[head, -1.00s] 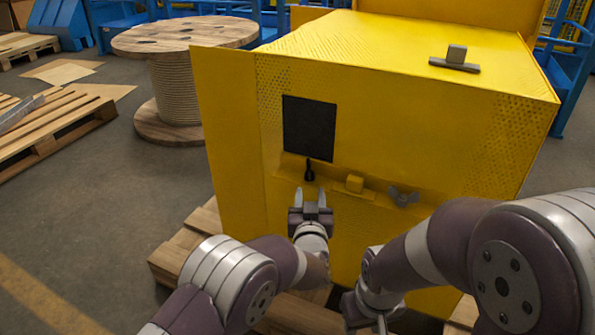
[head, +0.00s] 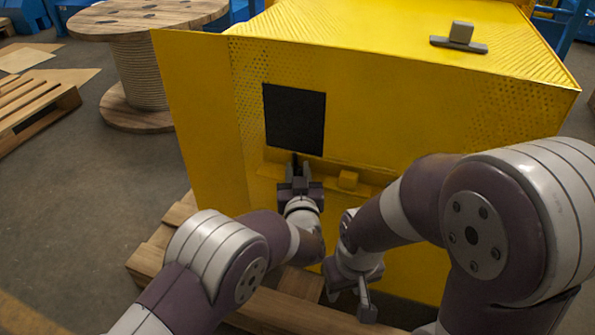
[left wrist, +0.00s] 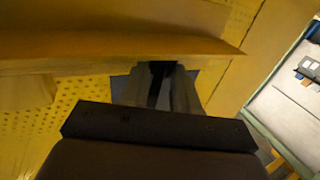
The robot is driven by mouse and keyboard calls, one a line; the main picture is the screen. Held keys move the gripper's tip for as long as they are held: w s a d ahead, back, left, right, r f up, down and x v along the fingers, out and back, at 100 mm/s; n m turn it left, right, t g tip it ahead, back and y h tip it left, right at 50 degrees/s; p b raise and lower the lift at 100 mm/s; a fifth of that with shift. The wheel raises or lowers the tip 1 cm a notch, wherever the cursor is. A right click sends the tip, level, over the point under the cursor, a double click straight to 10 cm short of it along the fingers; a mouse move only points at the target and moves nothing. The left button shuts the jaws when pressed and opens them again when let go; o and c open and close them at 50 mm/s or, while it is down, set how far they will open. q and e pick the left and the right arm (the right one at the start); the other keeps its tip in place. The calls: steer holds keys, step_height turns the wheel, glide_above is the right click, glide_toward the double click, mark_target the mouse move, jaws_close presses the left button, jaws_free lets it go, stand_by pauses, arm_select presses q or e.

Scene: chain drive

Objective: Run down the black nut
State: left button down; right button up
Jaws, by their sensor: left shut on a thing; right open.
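The black nut (head: 295,158) is at the ledge on the front of the yellow machine, just below a black square panel (head: 295,119). My left gripper (head: 296,171) reaches up to it from the front and is shut on it; the fingers hide most of the nut. In the left wrist view the fingers (left wrist: 157,90) close around a dark piece (left wrist: 160,70) under the ledge edge. How the nut sits on its stud cannot be seen. My right gripper (head: 350,298) is open and empty, low in front of the machine, apart from it.
My right arm covers the ledge further right. A grey T-shaped piece (head: 460,36) stands on top of the machine. A wooden pallet (head: 160,262) lies beneath. A cable spool (head: 140,70) stands back left.

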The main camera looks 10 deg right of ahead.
arm_select(q)
steer(key=shift+h, duration=0.3)
steer(key=m+g+h, duration=0.1)
steer(key=h, duration=0.1)
steer(key=m+h, duration=0.2)
steer(key=shift+w+a+m+g+h, duration=0.2)
steer(key=shift+a+m+g+h, duration=0.1)
steer(key=shift+a+g+h, duration=0.1)
steer(key=shift+a+m+g+h, duration=0.1)
steer(key=shift+m+g+h, duration=0.75)
steer(key=shift+h, duration=0.25)
steer(key=m+g+h, duration=0.1)
steer(key=m+g+h+p, duration=0.1)
steer(key=m+g+h, duration=0.1)
steer(key=m+g+h+p, duration=0.1)
steer(key=g, duration=0.1)
steer(key=shift+w+a+r, duration=0.15)
steer(key=shift+w, duration=0.15)
steer(key=shift+w+m+g+h+p, duration=0.15)
steer(key=shift+m+g+h+p, duration=0.45)
steer(key=shift+m+g+h, duration=0.65)
steer(key=shift+m+g, duration=0.4)
steer(key=shift+g, duration=0.4)
steer(key=c, duration=1.1)
jaws_free()
